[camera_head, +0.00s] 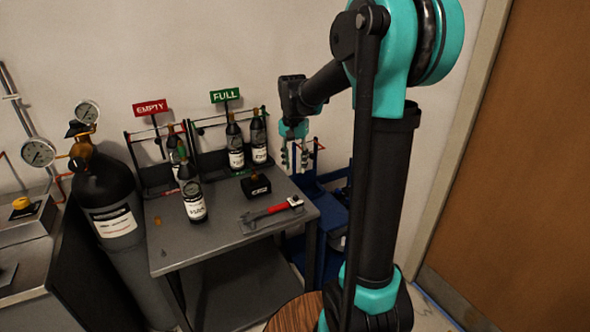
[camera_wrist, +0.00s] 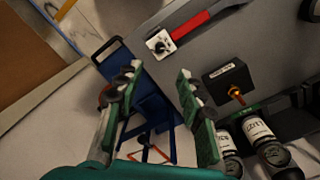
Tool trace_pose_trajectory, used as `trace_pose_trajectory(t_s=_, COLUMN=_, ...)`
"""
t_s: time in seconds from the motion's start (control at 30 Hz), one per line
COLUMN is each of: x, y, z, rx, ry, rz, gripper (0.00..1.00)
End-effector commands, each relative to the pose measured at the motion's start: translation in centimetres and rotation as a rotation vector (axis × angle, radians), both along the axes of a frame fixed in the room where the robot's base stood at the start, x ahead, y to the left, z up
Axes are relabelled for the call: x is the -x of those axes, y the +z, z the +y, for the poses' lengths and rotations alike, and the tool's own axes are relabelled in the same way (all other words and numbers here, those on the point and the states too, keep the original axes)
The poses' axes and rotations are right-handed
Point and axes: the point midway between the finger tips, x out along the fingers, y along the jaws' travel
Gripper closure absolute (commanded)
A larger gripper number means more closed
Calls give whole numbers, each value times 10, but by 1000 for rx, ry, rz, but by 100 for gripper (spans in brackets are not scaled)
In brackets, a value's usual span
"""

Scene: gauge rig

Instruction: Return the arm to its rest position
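My arm is teal and black and rises on the right side of the head view, bent over toward the wall at the back. My gripper (camera_head: 295,160) hangs past the back right corner of the grey table (camera_head: 235,248), above a blue frame (camera_head: 332,208). In the wrist view my gripper (camera_wrist: 157,78) has its two green-and-grey fingers apart, with nothing held between them. The blue frame (camera_wrist: 108,58) shows below and between the fingers there, and the gripper looks apart from it.
Dark bottles (camera_head: 192,192) stand on the table and in racks under a red EMPTY sign (camera_head: 150,107) and a green FULL sign (camera_head: 225,95). A red-handled tool (camera_head: 270,212) and a black block (camera_head: 256,186) lie there. A gas cylinder (camera_head: 108,195) stands left, a brown door (camera_head: 520,150) right.

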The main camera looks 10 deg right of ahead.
Motion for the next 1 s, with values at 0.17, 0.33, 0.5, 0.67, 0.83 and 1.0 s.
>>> trace_pose_trajectory(t_s=0.17, x=0, y=0, z=0, rx=0, ry=0, rz=0, gripper=62)
trace_pose_trajectory(t_s=0.33, x=6, y=-3, z=-2, rx=-2, ry=12, rz=-9, gripper=62)
trace_pose_trajectory(t_s=0.5, x=44, y=-21, z=-12, rx=-9, ry=96, rz=-71, gripper=62)
trace_pose_trajectory(t_s=0.67, x=102, y=-52, z=-25, rx=-4, ry=226, rz=-167, gripper=62)
trace_pose_trajectory(t_s=0.83, x=162, y=-88, z=-35, rx=20, ry=361, rz=-268, gripper=62)
trace_pose_trajectory(t_s=1.0, x=205, y=-115, z=-40, rx=48, ry=458, rz=-338, gripper=62)
